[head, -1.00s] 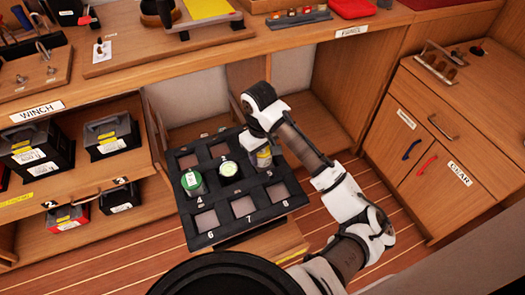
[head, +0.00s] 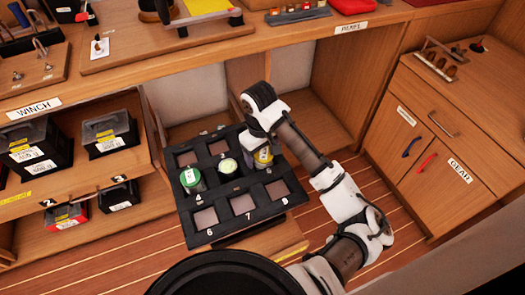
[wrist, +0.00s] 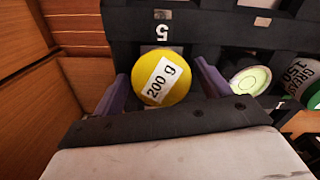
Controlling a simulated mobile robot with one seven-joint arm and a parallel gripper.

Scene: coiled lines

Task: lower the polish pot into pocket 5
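The polish pot, with a yellow lid marked "200 g" (wrist: 163,80), is between the two fingers of my gripper (wrist: 162,82) in the wrist view. A narrow gap shows between the lid and each finger, so my gripper looks open around it. In the head view the pot (head: 263,158) is at the right pocket of the black tray's middle row, under my gripper. The "5" label of pocket 5 (wrist: 163,31) is on the tray bar right beside the pot. The pot hides this pocket's opening, and how deep it sits cannot be told.
The black tray (head: 228,228) also holds a pale-lidded pot (head: 228,167) in the centre and a green-lidded grease pot (head: 191,178) at left. The near-row pockets are empty. A wooden shelf with black boxes (head: 108,135) is left; a wooden cabinet (head: 430,140) is right.

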